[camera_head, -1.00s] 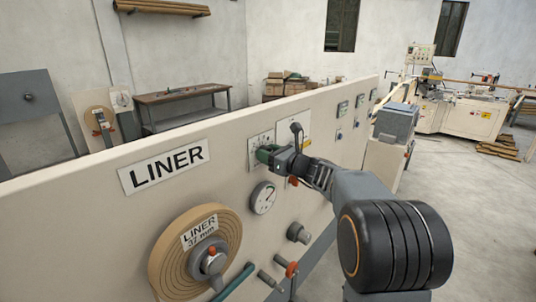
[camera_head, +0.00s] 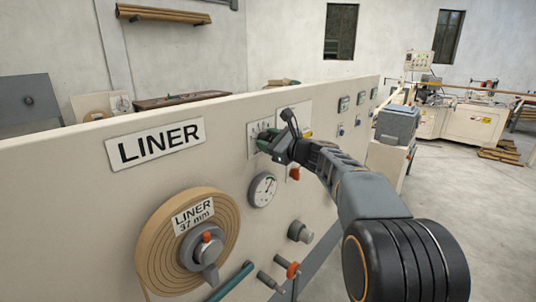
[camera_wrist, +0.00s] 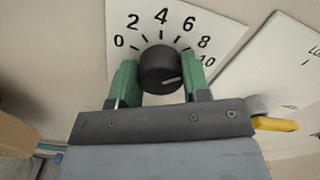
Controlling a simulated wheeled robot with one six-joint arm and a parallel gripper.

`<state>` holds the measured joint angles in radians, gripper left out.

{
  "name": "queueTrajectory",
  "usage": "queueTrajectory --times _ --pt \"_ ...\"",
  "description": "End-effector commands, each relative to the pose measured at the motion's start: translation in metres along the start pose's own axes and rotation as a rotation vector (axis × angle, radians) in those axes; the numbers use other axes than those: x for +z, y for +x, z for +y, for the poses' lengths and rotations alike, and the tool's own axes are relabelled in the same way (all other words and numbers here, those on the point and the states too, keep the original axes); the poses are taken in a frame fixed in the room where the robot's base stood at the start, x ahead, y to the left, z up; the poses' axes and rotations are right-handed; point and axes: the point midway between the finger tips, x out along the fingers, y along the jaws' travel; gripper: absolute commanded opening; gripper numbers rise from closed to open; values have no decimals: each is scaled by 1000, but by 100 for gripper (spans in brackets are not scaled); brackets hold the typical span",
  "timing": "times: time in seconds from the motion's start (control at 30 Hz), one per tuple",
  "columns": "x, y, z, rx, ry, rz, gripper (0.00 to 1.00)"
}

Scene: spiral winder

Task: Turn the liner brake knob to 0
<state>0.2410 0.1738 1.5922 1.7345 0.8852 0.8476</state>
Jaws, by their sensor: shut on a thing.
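The liner brake knob (camera_wrist: 160,70) is black and round, on a white scale plate (camera_wrist: 142,24) numbered 0 to 10. In the wrist view, its white mark points right, toward the 10 side, not toward the 0 at the upper left. My gripper (camera_wrist: 160,80) has one green finger on each side of the knob and is shut on it. In the head view, my gripper (camera_head: 268,142) is at the scale plate (camera_head: 256,128) on the cream panel. The knob is hidden there by the fingers.
The LINER sign (camera_head: 156,143), a pressure gauge (camera_head: 263,189) and the liner roll (camera_head: 158,238) are left of or below my gripper. An orange-red knob (camera_head: 294,174) is just below my wrist. A white plate (camera_wrist: 289,70) and a yellow part (camera_wrist: 275,124) show right in the wrist view.

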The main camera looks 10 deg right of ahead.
Motion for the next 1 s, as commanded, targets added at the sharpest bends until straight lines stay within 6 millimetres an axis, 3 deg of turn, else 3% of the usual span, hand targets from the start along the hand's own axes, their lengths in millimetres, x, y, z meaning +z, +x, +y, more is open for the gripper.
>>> queueTrajectory --times 0.03,1.0 --pt "-7 0 4 1 -49 -1 20" --pt "-6 1 5 3 -968 -1 20"
